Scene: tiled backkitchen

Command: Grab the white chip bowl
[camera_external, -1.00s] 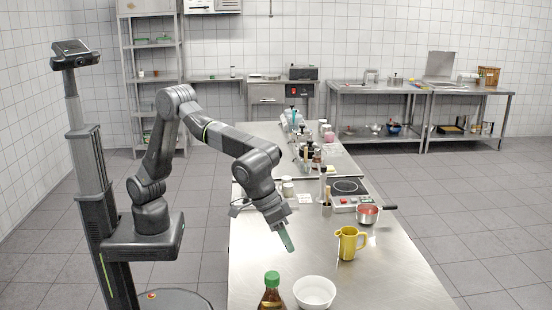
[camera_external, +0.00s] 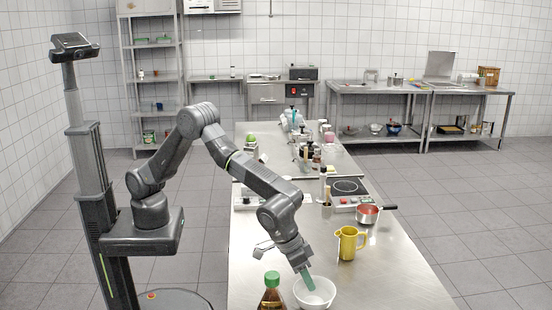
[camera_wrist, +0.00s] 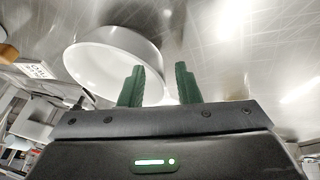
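The white chip bowl (camera_external: 321,301) stands upright on the steel counter near its front end. It also shows in the wrist view (camera_wrist: 100,62), upper left, beyond the fingers. My gripper (camera_external: 308,281) points down at the bowl, its green fingers overlapping the bowl's left inner part in the external view. In the wrist view my gripper (camera_wrist: 158,78) is open, with a gap between its fingers. The bowl's right-hand wall shows behind the left finger and in the gap. I cannot tell whether the fingers touch it.
A brown bottle with a green cap (camera_external: 271,291) stands close left of the bowl. The counter (camera_external: 400,281) right of the bowl is clear.

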